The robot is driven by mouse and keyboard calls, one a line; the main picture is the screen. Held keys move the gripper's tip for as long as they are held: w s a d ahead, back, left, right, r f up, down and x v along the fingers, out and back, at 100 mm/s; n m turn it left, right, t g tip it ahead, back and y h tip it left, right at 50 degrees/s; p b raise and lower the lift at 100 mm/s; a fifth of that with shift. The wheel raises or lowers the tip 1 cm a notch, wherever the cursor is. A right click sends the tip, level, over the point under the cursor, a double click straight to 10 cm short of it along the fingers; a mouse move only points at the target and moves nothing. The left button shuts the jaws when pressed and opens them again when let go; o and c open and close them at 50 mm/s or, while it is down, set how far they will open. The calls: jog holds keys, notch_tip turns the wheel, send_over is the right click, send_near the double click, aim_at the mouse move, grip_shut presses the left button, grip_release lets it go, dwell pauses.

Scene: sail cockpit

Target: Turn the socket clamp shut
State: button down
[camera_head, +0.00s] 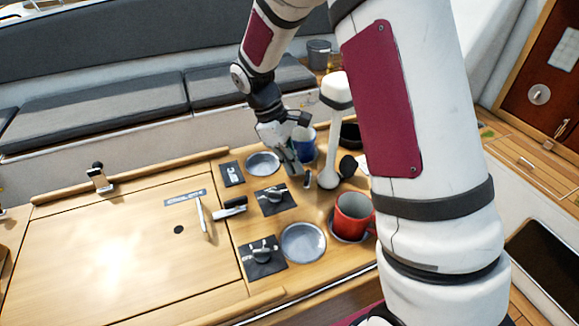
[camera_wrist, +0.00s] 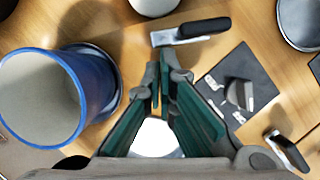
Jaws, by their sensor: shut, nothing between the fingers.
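A small lever with a metal body and black handle, which looks like the socket clamp (camera_head: 308,180), sits at the foot of the white post (camera_head: 330,150). In the wrist view the lever (camera_wrist: 192,33) lies crosswise at the top middle, its black handle pointing right. My gripper (camera_head: 296,172) points down between the blue mug and a black switch plate. In the wrist view its fingers (camera_wrist: 163,62) are shut and empty, with their tips just below the lever's metal end. I cannot tell whether they touch it.
The blue mug (camera_wrist: 50,95) stands close beside my fingers. The black switch plate with a knob (camera_head: 275,198) lies on the other side.

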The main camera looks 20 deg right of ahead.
aim_at(314, 177)
jog(key=m, duration=0.1)
jog(key=d+m+y, duration=0.1)
jog(key=m, duration=0.1)
jog(key=d+m+g, duration=0.1)
jog(key=m, duration=0.1)
jog(key=shift+d, duration=0.25)
jog(key=shift+s+d+m+y, duration=0.3)
jog(key=shift+d+m+y, duration=0.25)
jog(key=shift+m, duration=0.6)
jog(key=shift+s+d+m+y, duration=0.35)
jog(key=shift+m+y, duration=0.2)
jog(key=shift+m, duration=0.6)
jog(key=shift+d+m, duration=0.15)
jog(key=shift+m, duration=0.15)
